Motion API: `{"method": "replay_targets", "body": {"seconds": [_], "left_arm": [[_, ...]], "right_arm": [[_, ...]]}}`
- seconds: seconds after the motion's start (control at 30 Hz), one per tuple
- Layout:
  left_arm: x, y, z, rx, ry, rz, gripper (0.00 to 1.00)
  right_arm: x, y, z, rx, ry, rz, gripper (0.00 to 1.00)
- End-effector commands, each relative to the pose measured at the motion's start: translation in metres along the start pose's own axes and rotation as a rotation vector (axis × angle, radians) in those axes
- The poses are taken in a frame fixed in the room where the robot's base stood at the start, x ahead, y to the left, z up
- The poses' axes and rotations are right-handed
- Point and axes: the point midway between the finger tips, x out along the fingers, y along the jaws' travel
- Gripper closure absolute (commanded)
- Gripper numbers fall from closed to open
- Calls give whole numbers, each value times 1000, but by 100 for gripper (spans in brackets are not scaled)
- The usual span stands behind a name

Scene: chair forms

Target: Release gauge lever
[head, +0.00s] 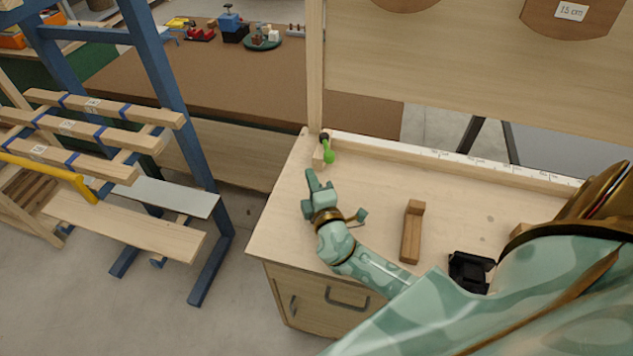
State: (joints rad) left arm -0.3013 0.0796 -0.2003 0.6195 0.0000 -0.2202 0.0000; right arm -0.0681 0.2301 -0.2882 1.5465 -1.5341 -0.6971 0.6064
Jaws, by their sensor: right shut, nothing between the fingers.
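The gauge lever (329,155) shows as a bright green knob on a short dark-ended stem. It is on a small wooden block (318,156) at the back left corner of the workbench, by the upright post. My right gripper (311,174) is over the left part of the bench, a little nearer to me than the lever and apart from it. Its fingers are shut and empty, pointing toward the back of the bench. My left gripper is not in view.
A pale strip with scale marks (455,158) runs along the bench's back edge. A wooden L-shaped block (411,235) and a black device (470,270) are on the bench top. A blue rack (165,75) with labelled wooden bars stands left, across a floor gap.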

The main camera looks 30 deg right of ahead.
Motion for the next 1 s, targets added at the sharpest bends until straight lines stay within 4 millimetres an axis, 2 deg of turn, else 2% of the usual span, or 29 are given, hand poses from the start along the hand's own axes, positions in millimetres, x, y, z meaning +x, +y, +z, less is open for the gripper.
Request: {"method": "replay_targets", "body": {"seconds": [0.1,0.3,0.4,0.6,1.0], "left_arm": [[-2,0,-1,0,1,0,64],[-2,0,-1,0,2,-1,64],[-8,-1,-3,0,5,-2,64],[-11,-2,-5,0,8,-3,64],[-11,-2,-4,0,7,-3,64]], "right_arm": [[28,1,0,-1,0,2,100],[65,1,2,-1,-1,0,100],[56,2,19,-3,0,-1,100],[50,1,35,-1,1,-1,100],[49,0,38,0,0,-1,100]]}}
